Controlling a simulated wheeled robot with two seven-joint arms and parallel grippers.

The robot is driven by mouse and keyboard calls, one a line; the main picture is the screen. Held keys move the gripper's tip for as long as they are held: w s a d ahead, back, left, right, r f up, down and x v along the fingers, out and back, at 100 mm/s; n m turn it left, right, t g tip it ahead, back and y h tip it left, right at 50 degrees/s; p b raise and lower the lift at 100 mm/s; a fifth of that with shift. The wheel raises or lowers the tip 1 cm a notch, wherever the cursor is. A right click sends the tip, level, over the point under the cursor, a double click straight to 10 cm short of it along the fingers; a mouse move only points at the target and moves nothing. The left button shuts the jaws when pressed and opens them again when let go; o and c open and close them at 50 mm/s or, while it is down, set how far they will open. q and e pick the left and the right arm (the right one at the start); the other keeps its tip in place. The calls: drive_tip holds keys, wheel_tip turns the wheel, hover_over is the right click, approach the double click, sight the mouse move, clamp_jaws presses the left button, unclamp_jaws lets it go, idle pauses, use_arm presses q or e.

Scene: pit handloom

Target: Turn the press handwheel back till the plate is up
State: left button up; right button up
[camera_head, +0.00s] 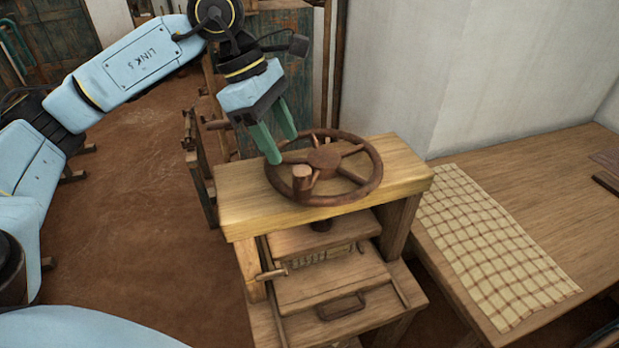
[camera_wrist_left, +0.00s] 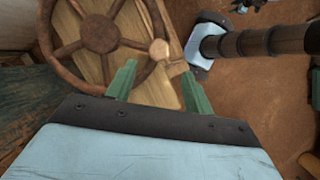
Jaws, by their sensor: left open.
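The brown spoked handwheel (camera_head: 323,158) lies flat on top of the wooden press (camera_head: 408,180). A peg-like handle (camera_head: 301,176) stands up from its rim on the near side. Under the top beam is the wooden plate (camera_head: 320,232), with a layered stack (camera_head: 325,254) below it; I cannot tell whether they touch. My left gripper (camera_head: 281,145) is open and empty, its green fingers pointing down at the wheel's left rim. In the left wrist view the handwheel (camera_wrist_left: 100,33) is at the upper left, and the handle (camera_wrist_left: 159,48) shows beyond the open fingers. My right gripper is not in view.
A table (camera_head: 535,170) with a checked cloth (camera_head: 490,240) stands close to the right of the press. A drawer-like board with a handle (camera_head: 341,306) is low at the front of the press. A white wall (camera_head: 500,70) is behind. Brown floor (camera_head: 150,200) is open at left.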

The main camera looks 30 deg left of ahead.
sight(311, 197)
use_arm(q)
drive_tip(key=x, duration=1)
drive_tip(key=shift+w+d+r, duration=0.1)
drive_tip(key=shift+w+d+f, duration=0.15)
drive_tip(key=shift+f, duration=0.3)
drive_tip(key=shift+c, duration=0.9)
drive_tip(key=c, duration=0.7)
clamp_jaws()
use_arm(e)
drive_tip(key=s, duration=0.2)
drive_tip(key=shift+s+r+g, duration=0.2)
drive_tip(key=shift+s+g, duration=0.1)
